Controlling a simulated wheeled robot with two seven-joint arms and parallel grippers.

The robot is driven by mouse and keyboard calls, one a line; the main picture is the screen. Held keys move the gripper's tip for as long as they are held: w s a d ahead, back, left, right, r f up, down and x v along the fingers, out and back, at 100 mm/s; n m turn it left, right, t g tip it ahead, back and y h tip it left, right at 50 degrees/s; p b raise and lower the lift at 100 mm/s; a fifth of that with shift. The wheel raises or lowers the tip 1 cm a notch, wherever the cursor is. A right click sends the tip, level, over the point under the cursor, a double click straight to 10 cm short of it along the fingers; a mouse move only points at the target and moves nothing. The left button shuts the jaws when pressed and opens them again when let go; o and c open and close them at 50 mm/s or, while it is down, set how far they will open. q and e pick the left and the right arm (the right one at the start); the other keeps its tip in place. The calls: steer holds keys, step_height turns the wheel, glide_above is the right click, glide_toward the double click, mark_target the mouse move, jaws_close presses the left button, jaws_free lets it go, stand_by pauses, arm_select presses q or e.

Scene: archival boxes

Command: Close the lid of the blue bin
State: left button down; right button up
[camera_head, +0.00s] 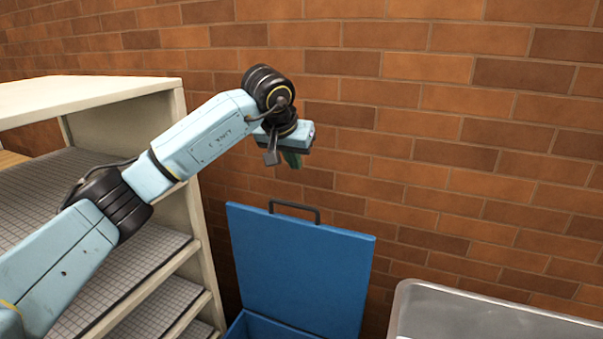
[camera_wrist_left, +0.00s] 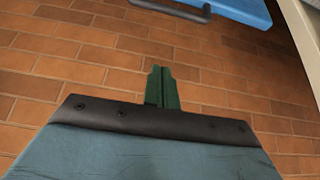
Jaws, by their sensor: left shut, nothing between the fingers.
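The blue bin (camera_head: 262,328) stands at the bottom centre of the head view, mostly cut off by the lower edge. Its blue lid (camera_head: 300,265) is open and stands raised near the brick wall. A dark handle (camera_head: 294,210) sits on the lid's top edge. My left gripper (camera_head: 292,160) is above the lid and handle, apart from them. In the left wrist view its green fingers (camera_wrist_left: 162,88) are together and empty. The lid (camera_wrist_left: 235,8) and handle (camera_wrist_left: 175,10) show at the top of that view. My right gripper is not in view.
A cream shelf unit (camera_head: 185,150) with grey grid shelves stands to the left, close to the bin. A grey metal container (camera_head: 400,310) stands at the bottom right. The brick wall (camera_head: 460,130) runs behind everything.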

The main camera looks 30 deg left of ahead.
arm_select(q)
steer(key=f, duration=0.8)
steer(key=shift+w+f+b, duration=0.25)
steer(key=shift+f+b, duration=0.1)
steer(key=shift+b, duration=0.05)
steer(key=shift+s, duration=0.1)
steer(key=shift+s+d, duration=0.1)
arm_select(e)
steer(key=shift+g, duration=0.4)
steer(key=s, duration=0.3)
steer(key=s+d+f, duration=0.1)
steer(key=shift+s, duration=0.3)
